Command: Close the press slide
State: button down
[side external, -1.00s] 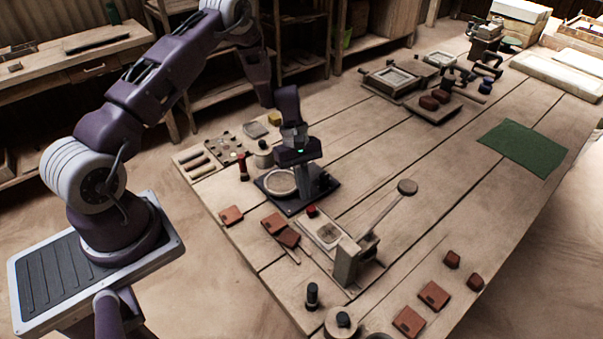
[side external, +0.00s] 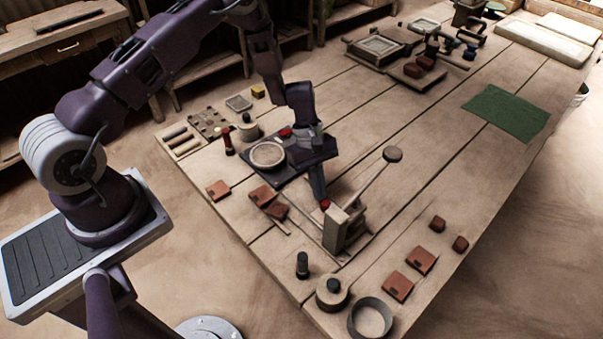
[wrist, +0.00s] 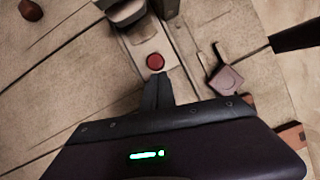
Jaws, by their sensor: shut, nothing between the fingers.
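The press (side external: 340,232) is a pale block-like frame with a long lever (side external: 372,179) ending in a round brown knob (side external: 393,154). Its slide carries a red knob (side external: 325,204), now close against the near side of the press frame. In the wrist view the red knob (wrist: 155,61) sits on the pale slide plate (wrist: 148,44), which runs in under the press head (wrist: 129,12). My gripper (side external: 321,196) is shut and points down beside the red knob. In the wrist view its fingertips (wrist: 157,78) are right behind the knob; I cannot tell if they touch it.
A dark board with a round disc (side external: 268,155) lies behind my gripper. Brown tiles (side external: 262,195) lie left of the press, and more tiles (side external: 398,287) lie right of it. A dark cylinder (side external: 302,265) and a round tin (side external: 370,318) stand in front.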

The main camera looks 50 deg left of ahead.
jog(key=shift+d, duration=1.05)
jog(key=shift+s, duration=0.1)
jog(key=s+a+r+m+t+y, duration=0.1)
jog(key=a+r+m, duration=0.1)
jog(key=r, duration=1)
jog(key=s+a+r+m+t, duration=0.1)
jog(key=s+r+m, duration=0.15)
jog(key=r, duration=1.05)
jog(key=s+r+m+t+y, duration=0.1)
jog(key=s+r+m+t, duration=0.1)
jog(key=s+r+m, duration=0.45)
jog(key=s+a+r+m+t+y, duration=0.1)
jog(key=s+r+m, duration=0.1)
jog(key=s, duration=0.5)
jog(key=s+a+r+m+t+y, duration=0.1)
jog(key=s+a+r+m, duration=0.1)
jog(key=s, duration=0.6)
jog(key=shift+r+t, duration=0.4)
jog(key=shift+r, duration=0.45)
